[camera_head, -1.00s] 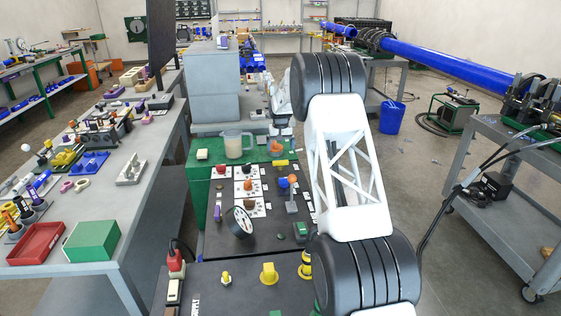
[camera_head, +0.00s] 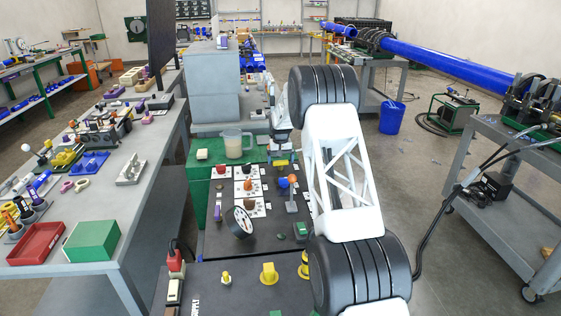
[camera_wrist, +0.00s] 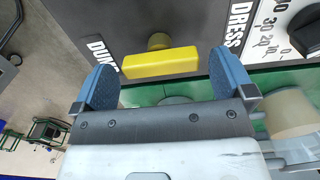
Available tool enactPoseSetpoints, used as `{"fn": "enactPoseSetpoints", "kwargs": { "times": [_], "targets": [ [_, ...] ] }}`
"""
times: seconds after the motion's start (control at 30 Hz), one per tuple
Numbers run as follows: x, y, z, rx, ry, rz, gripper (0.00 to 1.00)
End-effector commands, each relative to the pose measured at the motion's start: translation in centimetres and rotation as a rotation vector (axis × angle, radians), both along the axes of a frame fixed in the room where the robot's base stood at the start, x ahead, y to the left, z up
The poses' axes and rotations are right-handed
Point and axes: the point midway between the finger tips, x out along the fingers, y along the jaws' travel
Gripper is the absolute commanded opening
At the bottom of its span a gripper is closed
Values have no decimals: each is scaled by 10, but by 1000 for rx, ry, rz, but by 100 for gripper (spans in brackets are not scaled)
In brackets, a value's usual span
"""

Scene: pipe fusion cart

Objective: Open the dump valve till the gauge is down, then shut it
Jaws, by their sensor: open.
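The dump valve's yellow handle (camera_wrist: 160,63) lies crosswise in the wrist view, beside the "DUMP" label on the dark panel (camera_wrist: 180,22). My gripper (camera_wrist: 165,78) is open, with one blue fingertip near each end of the handle. I cannot tell whether either fingertip touches it. In the head view a small yellow part (camera_head: 281,162), probably the same handle, shows at the far edge of the panel, left of my arm. A round white-faced gauge (camera_head: 239,222) stands tilted on the panel; its needle is too small to read.
A black knob with a numbered scale (camera_wrist: 306,30) sits right of the "DRESS" label. A translucent jug (camera_head: 236,144) stands on the green surface behind the panel. Yellow knobs (camera_head: 268,272) and colored buttons share the panel. My arm hides its right side.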

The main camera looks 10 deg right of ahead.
Motion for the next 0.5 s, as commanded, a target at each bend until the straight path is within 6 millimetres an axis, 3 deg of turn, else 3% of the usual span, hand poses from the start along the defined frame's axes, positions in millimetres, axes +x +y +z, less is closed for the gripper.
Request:
{"fn": "enactPoseSetpoints", "kwargs": {
  "times": [0.43,0.5],
  "targets": [
    [0,0,-6,0,0,0,100],
    [0,0,-6,0,0,0,89]
  ]
}}
